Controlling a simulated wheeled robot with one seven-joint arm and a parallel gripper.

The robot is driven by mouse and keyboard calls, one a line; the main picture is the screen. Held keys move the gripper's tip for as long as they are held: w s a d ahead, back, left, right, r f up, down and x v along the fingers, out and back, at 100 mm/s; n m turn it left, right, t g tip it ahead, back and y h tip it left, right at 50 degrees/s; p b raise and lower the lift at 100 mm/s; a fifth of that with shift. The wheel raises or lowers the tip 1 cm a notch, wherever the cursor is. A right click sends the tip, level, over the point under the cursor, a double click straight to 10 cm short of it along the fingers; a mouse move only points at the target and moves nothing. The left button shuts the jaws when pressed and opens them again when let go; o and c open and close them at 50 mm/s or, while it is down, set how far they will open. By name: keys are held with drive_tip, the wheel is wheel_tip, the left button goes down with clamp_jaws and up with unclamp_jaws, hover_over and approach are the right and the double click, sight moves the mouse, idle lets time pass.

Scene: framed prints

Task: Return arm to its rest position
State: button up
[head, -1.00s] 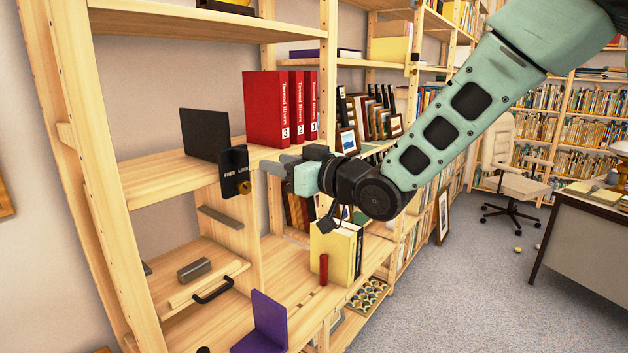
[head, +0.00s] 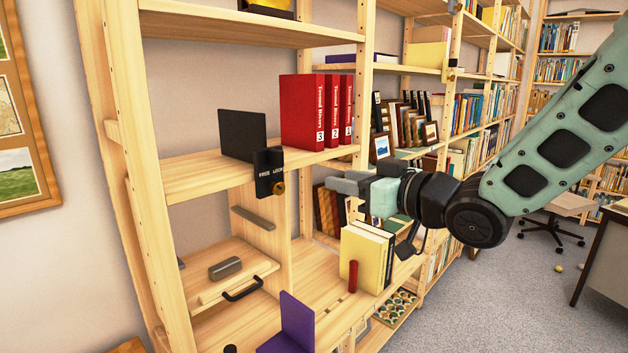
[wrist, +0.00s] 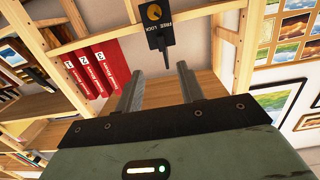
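My gripper (head: 342,184) is in front of the wooden shelving in the head view, at the end of my pale green arm (head: 560,150). Its two grey fingers stand apart in the wrist view (wrist: 158,84), with nothing between them. A black lock plate (head: 270,173) marked "FREE" and "LOCK", with a brass knob, is on the shelf front, left of my fingers and apart from them. The plate also shows beyond the fingertips in the wrist view (wrist: 160,22).
Red numbered volumes (head: 318,112) and a black panel (head: 242,135) stand on the shelf. Open carpet (head: 480,310) lies at right.

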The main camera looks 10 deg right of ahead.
drive_tip(key=s+a+f+g+h, duration=0.3)
drive_tip(key=s+f+g+h, duration=0.35)
drive_tip(key=s+f, duration=0.55)
drive_tip(key=s+f+g+h, duration=0.1)
drive_tip(key=s+f+g, duration=0.1)
drive_tip(key=s, duration=0.6)
drive_tip(key=s+d+f+g+h, duration=0.1)
drive_tip(key=s+f+g, duration=0.1)
drive_tip(key=s+g, duration=0.3)
drive_tip(key=s, duration=0.3)
drive_tip(key=shift+d+f+n+h, duration=0.15)
drive_tip(key=shift+f+n+h, duration=0.15)
drive_tip(key=shift+n+h, duration=0.1)
